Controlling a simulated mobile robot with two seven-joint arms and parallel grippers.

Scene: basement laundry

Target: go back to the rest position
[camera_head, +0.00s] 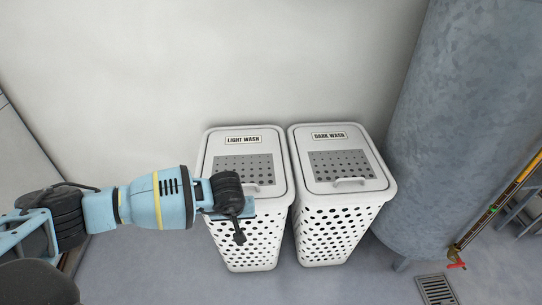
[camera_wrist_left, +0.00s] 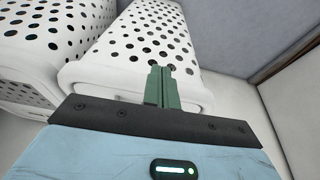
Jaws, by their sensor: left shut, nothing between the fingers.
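My left arm comes in from the left in the head view, and its wrist is in front of the white hamper labelled "LIGHT WASH" (camera_head: 242,148). The left gripper (camera_wrist_left: 161,85) shows in the left wrist view with its green fingers together and nothing between them. A white perforated hamper (camera_wrist_left: 155,35) is right behind the fingertips there; I cannot tell whether they touch it. In the head view the gripper's fingers are mostly hidden by the wrist. My right gripper is in neither view.
A second white hamper labelled "DARK WASH" (camera_head: 330,145) stands to the right, with its lid closed. The light wash lid is closed too. A large grey metal tank (camera_head: 455,110) stands at the right. A floor drain (camera_head: 436,289) lies at the lower right. A pale wall (camera_head: 200,60) is behind.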

